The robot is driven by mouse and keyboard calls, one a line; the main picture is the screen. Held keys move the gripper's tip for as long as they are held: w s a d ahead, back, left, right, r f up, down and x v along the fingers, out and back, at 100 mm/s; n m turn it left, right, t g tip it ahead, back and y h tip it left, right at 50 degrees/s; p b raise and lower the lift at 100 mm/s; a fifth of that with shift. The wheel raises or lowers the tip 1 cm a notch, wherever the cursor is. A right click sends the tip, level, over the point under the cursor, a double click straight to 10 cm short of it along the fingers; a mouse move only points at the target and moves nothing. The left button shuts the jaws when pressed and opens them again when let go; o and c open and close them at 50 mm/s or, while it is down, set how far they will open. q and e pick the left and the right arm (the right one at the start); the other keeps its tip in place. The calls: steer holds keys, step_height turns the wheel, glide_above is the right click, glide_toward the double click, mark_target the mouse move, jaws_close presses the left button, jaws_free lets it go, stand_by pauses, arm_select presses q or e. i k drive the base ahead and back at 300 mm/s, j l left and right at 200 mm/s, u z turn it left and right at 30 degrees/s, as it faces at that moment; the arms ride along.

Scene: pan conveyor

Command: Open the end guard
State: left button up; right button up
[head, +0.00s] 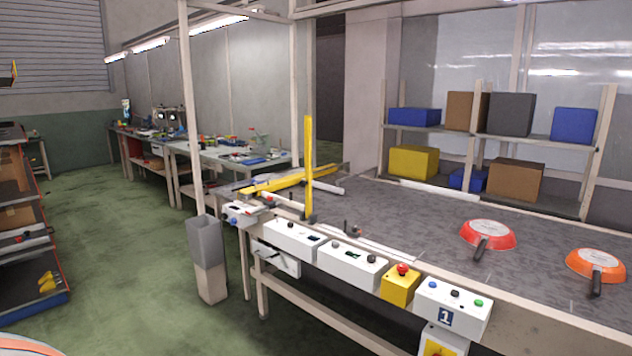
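The pan conveyor (400,215) runs from the right toward the middle of the head view. At its far left end a yellow upright bar (309,165) stands by the near edge. Yellow bars (287,182) lie low across that end, beyond the upright one. I cannot tell for sure which yellow part is the end guard, or whether it is latched. Neither of my grippers is in view.
Two pans, one red (487,234) and one orange (596,265), lie on the belt at right. Control boxes line the near side, including a yellow emergency-stop box (400,285). A grey bin (207,258) stands left of the conveyor end. The green floor at left is clear.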

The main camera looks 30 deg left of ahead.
mark_target(276, 184)
steer(key=u, duration=1.2)
steer(key=i+j+z, duration=0.1)
steer(key=z, duration=0.4)
steer(key=i+j+z, duration=0.15)
steer(key=z, duration=0.35)
steer(key=i+j+z, duration=0.25)
steer(key=j, duration=0.25)
steer(key=j+z, duration=0.25)
steer(key=j, duration=0.2)
steer(key=i+j+z, duration=0.2)
steer(key=j, duration=0.8)
steer(key=j+z, duration=0.2)
steer(key=j, duration=0.8)
steer(key=i+j, duration=0.1)
steer(key=j, duration=1.9)
